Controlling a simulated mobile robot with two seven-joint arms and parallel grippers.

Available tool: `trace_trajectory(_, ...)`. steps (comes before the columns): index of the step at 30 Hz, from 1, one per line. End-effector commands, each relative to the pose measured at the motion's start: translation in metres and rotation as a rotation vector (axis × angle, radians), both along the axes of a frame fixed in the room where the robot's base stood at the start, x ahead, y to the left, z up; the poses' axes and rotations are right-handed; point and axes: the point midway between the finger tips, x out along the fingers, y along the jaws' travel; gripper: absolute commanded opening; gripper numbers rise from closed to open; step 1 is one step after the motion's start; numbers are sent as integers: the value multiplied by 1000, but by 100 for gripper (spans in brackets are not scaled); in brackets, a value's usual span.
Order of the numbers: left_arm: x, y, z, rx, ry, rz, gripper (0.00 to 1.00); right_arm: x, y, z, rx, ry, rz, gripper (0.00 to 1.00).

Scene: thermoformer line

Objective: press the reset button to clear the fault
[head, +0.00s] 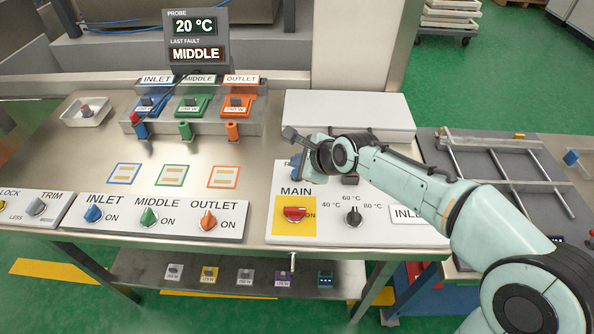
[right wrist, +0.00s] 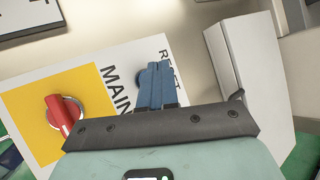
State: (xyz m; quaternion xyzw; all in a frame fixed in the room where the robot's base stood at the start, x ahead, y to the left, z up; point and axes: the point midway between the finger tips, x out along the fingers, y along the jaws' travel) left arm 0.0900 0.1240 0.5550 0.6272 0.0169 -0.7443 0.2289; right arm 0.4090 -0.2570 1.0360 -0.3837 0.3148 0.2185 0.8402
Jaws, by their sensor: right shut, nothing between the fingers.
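The control panel (head: 330,225) stands at the front right of the bench, with the MAIN switch on a yellow square. A label that looks like RESET (right wrist: 167,52) shows partly in the right wrist view, beyond MAIN. My right gripper (head: 296,164) is over that label's area, behind MAIN. Its blue fingers (right wrist: 154,84) are shut with nothing between them, and they cover part of the label. The display (head: 195,38) reads 20 °C and last fault MIDDLE. My left gripper is not in view.
The red MAIN switch (head: 294,214) and a black temperature knob (head: 354,216) sit close in front of the gripper. A white box (head: 345,110) stands behind it. INLET, MIDDLE and OUTLET knobs are to the left. Bare bench top (head: 255,135) lies left of the gripper.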

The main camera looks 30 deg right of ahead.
Motion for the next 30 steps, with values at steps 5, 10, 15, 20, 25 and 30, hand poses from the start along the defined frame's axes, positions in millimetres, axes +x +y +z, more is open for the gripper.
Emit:
trace_trajectory(5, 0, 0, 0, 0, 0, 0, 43, 0, 0, 0, 0, 0, 0, 0)
trace_trajectory(10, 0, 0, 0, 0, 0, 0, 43, 0, 0, 0, 0, 0, 0, 0)
trace_trajectory(15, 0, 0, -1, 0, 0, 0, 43, 0, 0, -2, 0, 0, 0, 0)
trace_trajectory(20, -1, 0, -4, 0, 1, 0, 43, 0, 0, -8, 0, 1, 0, 0)
trace_trajectory(25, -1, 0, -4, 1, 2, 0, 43, 0, 0, -9, 0, 0, 0, 0)
trace_trajectory(30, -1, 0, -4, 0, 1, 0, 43, 0, 0, -9, 0, 0, 0, 0)
